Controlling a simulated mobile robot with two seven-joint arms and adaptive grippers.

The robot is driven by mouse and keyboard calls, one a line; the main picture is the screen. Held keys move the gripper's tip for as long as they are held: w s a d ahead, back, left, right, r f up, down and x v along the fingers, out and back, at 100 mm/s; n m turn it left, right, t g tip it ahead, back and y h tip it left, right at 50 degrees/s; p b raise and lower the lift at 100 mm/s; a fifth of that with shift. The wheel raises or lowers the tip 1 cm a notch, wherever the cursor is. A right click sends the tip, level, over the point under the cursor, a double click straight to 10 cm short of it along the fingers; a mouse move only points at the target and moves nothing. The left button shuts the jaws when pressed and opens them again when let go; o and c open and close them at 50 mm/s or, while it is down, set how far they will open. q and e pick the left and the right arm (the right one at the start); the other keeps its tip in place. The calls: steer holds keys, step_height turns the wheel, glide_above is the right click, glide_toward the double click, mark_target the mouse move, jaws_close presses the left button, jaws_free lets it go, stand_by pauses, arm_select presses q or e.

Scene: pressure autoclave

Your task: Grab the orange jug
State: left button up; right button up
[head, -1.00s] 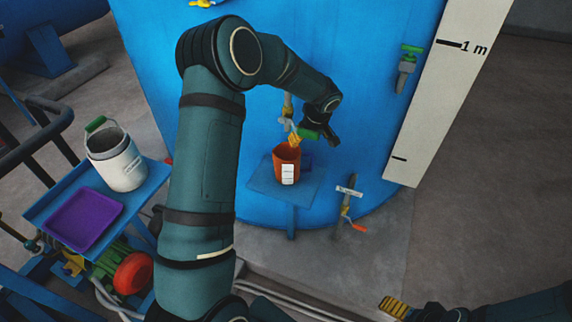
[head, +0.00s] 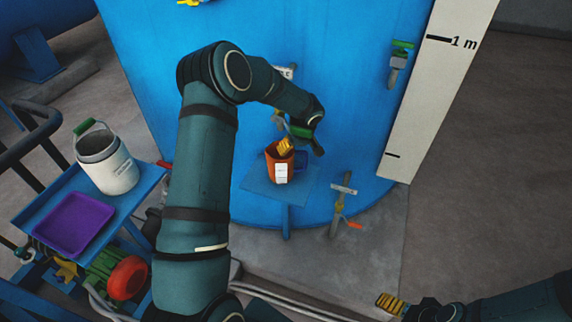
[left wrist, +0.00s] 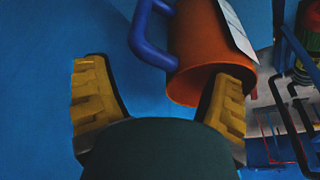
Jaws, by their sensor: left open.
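The orange jug (head: 277,166) stands upright on a small blue shelf (head: 262,186) against the blue tank. It has a white label facing my head camera and a blue handle (left wrist: 148,35), seen in the left wrist view. My left gripper (head: 299,142) is open at the jug's top. One yellow finger overlaps the jug's mouth; I cannot tell how deep it reaches. The other finger is beyond the handle, which lies between the two in the left wrist view. My right gripper (head: 390,303) is at the lower right, apart from the jug; its opening is unclear.
The blue tank (head: 340,90) rises behind the shelf. A valve tap (head: 341,200) is right of the shelf. At left, a blue cart (head: 146,178) bears a white container (head: 115,170) and a purple tray (head: 73,224). A white height scale (head: 425,100) stands at right.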

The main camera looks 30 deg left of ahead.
arm_select(q)
jaws_close()
stand_by(0.4)
